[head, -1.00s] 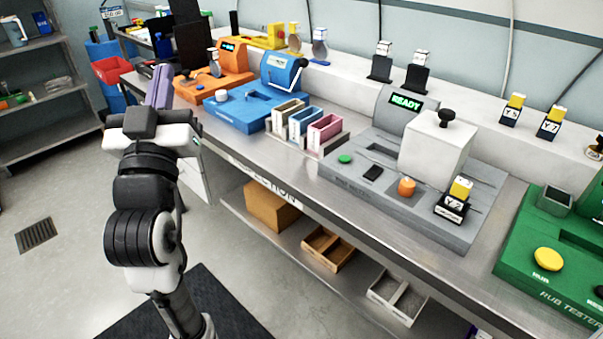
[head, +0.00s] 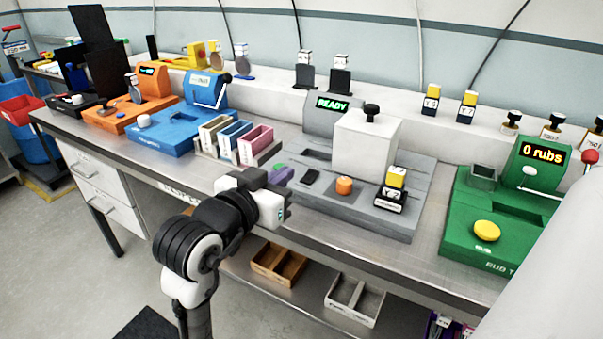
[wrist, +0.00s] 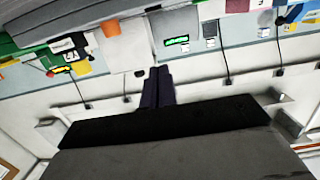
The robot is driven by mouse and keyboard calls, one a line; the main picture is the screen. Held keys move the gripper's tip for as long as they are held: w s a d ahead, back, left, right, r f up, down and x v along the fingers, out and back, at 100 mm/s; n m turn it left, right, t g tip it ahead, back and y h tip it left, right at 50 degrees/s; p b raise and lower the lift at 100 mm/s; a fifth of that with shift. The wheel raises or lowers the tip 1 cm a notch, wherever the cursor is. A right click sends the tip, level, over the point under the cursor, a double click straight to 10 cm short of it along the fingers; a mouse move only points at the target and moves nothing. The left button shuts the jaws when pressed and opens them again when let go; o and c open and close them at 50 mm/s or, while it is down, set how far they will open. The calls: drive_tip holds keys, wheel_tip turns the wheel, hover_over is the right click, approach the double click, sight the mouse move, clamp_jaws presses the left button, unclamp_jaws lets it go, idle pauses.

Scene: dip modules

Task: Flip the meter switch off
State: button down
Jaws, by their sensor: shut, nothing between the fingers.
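The grey machine (head: 400,222) with a lit READY display (head: 332,104) stands on the bench; I take it for the meter. On its front deck are a black rocker-like switch (head: 311,177) and an orange knob (head: 344,186). I cannot tell the switch's position. My gripper (head: 283,175) has purple fingers and is shut and empty, at the machine's front left corner, left of the black switch. It hides most of the green button there. In the wrist view my shut fingers (wrist: 157,88) point towards the machine, whose display (wrist: 177,40) appears upside down.
A white block with a black knob (head: 366,140) sits on the machine. A Y2 module (head: 391,190) stands at its right front. Left are three coloured bins (head: 232,138) and a blue machine (head: 165,140). Right is a green rub tester (head: 480,240).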

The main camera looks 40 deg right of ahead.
drive_tip(key=p, duration=0.1)
hover_over(309, 180)
drive_tip(key=shift+s+a+f, duration=0.2)
drive_tip(key=shift+a+f, duration=0.25)
drive_tip(key=shift+f, duration=0.05)
drive_tip(key=f, duration=0.3)
drive_tip(key=shift+w+d+f, duration=0.1)
drive_tip(key=shift+w+d, duration=0.1)
drive_tip(key=shift+d, duration=0.05)
drive_tip(key=shift+d+f, duration=0.1)
drive_tip(key=shift+f, duration=0.4)
drive_tip(key=shift+d+f, duration=0.1)
drive_tip(key=shift+f, duration=0.15)
drive_tip(key=r+p, duration=0.4)
drive_tip(key=shift+w+d+r, duration=0.15)
drive_tip(key=shift+d, duration=0.1)
drive_tip(key=r+b+v, duration=0.1)
drive_tip(key=r+v, duration=0.1)
drive_tip(key=v, duration=0.7)
drive_tip(key=shift+a, duration=0.2)
drive_tip(key=shift+r, duration=0.1)
